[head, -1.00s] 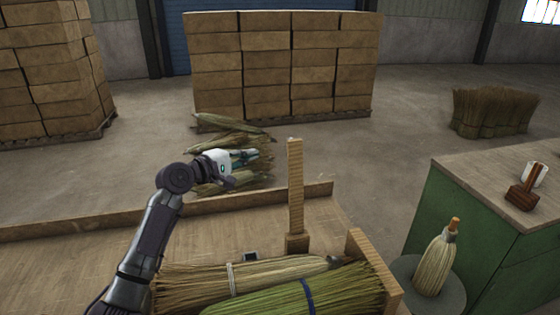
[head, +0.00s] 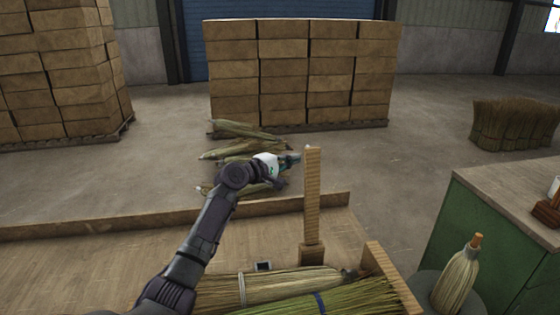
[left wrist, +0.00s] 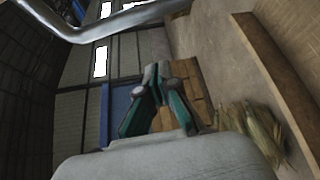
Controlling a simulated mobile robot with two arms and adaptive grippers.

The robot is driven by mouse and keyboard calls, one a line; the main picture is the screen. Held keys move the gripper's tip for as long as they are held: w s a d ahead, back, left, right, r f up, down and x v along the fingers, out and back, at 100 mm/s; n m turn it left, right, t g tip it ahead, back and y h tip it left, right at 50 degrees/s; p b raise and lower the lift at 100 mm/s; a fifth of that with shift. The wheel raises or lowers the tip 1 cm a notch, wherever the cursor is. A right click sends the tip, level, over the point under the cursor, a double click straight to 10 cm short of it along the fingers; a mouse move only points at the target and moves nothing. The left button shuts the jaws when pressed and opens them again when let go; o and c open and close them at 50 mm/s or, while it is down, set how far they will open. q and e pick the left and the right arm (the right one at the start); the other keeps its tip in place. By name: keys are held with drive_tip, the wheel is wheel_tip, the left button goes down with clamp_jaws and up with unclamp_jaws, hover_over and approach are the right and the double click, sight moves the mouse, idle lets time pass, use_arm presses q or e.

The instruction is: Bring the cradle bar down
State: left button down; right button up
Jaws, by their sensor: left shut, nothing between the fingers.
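The cradle bar (head: 312,195) is a pale wooden post, standing upright from a small block on the wooden bench, behind the broom bundles. My left gripper (head: 293,160) is just left of the bar's upper part in the head view. It is shut and empty; its fingertips point right, toward the bar, and contact cannot be judged. In the left wrist view its teal-sided fingers (left wrist: 160,102) show close up. The bar cannot be made out clearly there. A tan broom bundle (head: 285,283) and a green one (head: 350,297) lie in the cradle. My right gripper is out of view.
The bench (head: 80,270) has a raised back edge (head: 100,222). A short wooden end board (head: 392,275) stands right of the bundles. A green cabinet (head: 480,225) is at right, with a small broom (head: 457,280) beside it. Husk bundles (head: 245,131) lie on the floor behind.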

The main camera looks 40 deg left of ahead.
use_arm(q)
drive_tip(key=s+d+p, duration=0.2)
drive_tip(key=d, duration=0.1)
drive_tip(key=shift+s+d+r, duration=0.1)
drive_tip(key=shift+d+r, duration=0.15)
drive_tip(key=shift+r, duration=0.15)
